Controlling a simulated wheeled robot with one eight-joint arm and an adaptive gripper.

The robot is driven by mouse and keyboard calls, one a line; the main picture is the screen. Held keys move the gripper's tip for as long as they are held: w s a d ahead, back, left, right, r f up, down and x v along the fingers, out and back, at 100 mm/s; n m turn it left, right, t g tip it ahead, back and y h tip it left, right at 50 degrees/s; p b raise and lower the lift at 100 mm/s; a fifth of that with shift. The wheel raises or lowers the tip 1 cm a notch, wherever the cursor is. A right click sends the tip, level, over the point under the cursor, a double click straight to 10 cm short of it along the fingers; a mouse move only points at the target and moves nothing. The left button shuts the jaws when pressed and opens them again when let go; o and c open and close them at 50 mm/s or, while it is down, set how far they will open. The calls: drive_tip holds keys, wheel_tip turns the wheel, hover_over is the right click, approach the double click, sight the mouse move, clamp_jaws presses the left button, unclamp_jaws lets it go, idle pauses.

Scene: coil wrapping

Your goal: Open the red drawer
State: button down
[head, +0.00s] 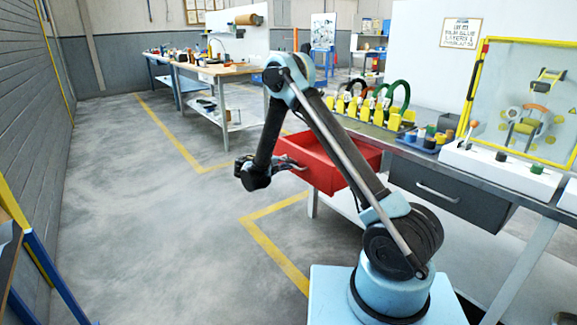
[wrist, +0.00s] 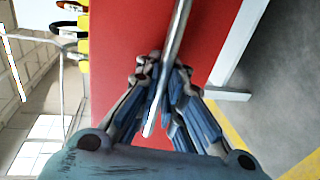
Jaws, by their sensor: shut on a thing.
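The red drawer (head: 325,165) is under the left part of the workbench in the head view and stands pulled out, with its open top showing. Its red front (wrist: 125,60) fills the middle of the wrist view. A metal bar handle (wrist: 176,35) runs across that front. My gripper (wrist: 162,85) has its fingers closed around the handle, one on each side.
A grey drawer (head: 440,195) with a metal handle is shut to the right. The workbench top (head: 480,170) carries a yellow rack with coils (head: 370,105), small cups and a white block. The grey floor to the left (head: 150,220) is clear, with yellow lines.

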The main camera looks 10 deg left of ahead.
drive_tip(key=c, duration=1.7)
unclamp_jaws()
drive_tip(key=v, duration=1.2)
drive_tip(key=shift+f, duration=0.1)
